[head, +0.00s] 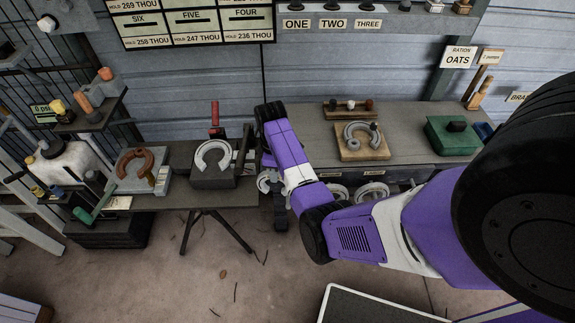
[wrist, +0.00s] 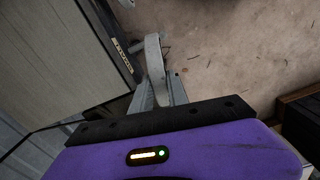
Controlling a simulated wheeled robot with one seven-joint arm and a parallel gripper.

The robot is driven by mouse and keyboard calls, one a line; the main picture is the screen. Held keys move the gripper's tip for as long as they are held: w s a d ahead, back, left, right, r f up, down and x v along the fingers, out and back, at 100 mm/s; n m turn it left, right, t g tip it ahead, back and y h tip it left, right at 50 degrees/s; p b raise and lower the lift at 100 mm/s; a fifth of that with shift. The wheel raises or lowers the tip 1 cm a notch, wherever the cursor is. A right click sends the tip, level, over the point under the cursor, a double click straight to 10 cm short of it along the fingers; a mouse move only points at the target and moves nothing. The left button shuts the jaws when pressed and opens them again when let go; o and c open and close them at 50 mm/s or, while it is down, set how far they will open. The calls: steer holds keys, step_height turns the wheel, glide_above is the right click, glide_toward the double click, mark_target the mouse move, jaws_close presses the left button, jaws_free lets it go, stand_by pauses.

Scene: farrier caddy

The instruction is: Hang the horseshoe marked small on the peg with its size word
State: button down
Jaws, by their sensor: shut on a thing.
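My gripper (head: 280,218) points down in front of the bench's front edge, left of the label plates. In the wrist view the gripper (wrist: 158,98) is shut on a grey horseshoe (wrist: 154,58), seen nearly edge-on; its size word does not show. A grey curved piece (head: 265,182) beside the gripper in the head view is partly hidden, and I cannot tell whether it is the held one. Two grey horseshoes (head: 331,191) (head: 372,191) hang below small label plates (head: 374,172), whose words are too small to read. The wrist view shows a label strip (wrist: 122,55) beside the held horseshoe.
The bench (head: 300,124) bears a wooden block with a grey horseshoe (head: 352,130) and a green box (head: 452,135). A stand at left holds another grey horseshoe (head: 212,158) and a rusty one (head: 135,163). Open floor (head: 262,285) lies in front.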

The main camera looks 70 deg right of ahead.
steer(key=s+d+n, duration=0.1)
steer(key=d, duration=0.1)
steer(key=s+d+f+n, duration=0.1)
steer(key=s+d, duration=0.1)
steer(key=shift+s, duration=0.1)
steer(key=shift+s+p, duration=0.1)
steer(key=shift+p, duration=0.4)
steer(key=shift+f+b, duration=4.55)
steer(key=shift+f, duration=1.7)
steer(key=shift+f+b, duration=0.3)
steer(key=shift+f, duration=0.05)
steer(key=c, duration=1.2)
jaws_free()
